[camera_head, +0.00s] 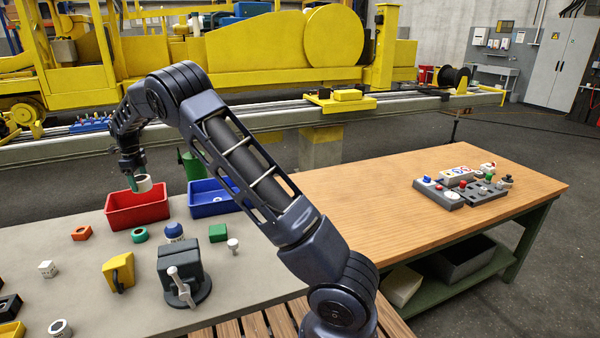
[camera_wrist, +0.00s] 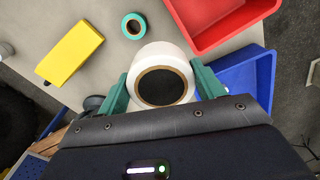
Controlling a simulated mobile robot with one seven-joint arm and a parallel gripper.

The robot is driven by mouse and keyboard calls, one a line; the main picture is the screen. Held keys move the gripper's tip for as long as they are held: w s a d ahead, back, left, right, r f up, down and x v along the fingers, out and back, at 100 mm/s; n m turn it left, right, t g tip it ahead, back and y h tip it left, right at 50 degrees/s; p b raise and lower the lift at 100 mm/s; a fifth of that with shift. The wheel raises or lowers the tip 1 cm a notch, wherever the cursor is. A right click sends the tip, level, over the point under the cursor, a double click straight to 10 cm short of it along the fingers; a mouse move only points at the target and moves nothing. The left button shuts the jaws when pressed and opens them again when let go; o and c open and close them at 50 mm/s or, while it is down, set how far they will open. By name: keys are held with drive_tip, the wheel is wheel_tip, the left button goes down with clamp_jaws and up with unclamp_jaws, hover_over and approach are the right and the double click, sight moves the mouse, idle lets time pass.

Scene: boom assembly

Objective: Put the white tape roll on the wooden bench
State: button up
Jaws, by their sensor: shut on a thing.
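The wooden bench (camera_head: 400,205) stands to the right in the head view, well apart from the roll. Its left and middle top is bare.
The red bin (camera_head: 110,211) and blue bin (camera_head: 197,199) stand at the back of the grey table (camera_head: 105,265). A green tape roll (camera_head: 139,235), a yellow block (camera_head: 118,271) and a dark vise (camera_head: 180,258) are on it. Control boxes (camera_head: 440,193) sit on the bench's right part.

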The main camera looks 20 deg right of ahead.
drive_tip(key=w+d+m, duration=0.2)
drive_tip(key=w+d, duration=0.3)
drive_tip(key=d, duration=0.7)
drive_tip(key=w+d+m, duration=0.2)
drive_tip(key=w+d, duration=0.3)
drive_tip(key=d, duration=0.8)
drive_tip(key=d+m, duration=0.6)
drive_tip(key=d, duration=3)
drive_tip(key=s+d+m, duration=0.2)
drive_tip(key=s+d, duration=0.5)
drive_tip(key=d, duration=0.5)
drive_tip(key=s+d+m, duration=0.2)
drive_tip(key=s+d, duration=0.4)
drive_tip(key=d, duration=0.5)
drive_tip(key=s+d+m, duration=0.2)
drive_tip(key=s+d, duration=0.5)
drive_tip(key=d, duration=0.5)
drive_tip(key=f, duration=1.9)
drive_tip(key=shift+w+d+f, duration=0.1)
drive_tip(key=shift+w+f, duration=0.15)
drive_tip(key=shift+f, duration=0.15)
drive_tip(key=shift+f, duration=0.15)
drive_tip(key=o, duration=1.1)
drive_tip(key=shift+c, duration=0.2)
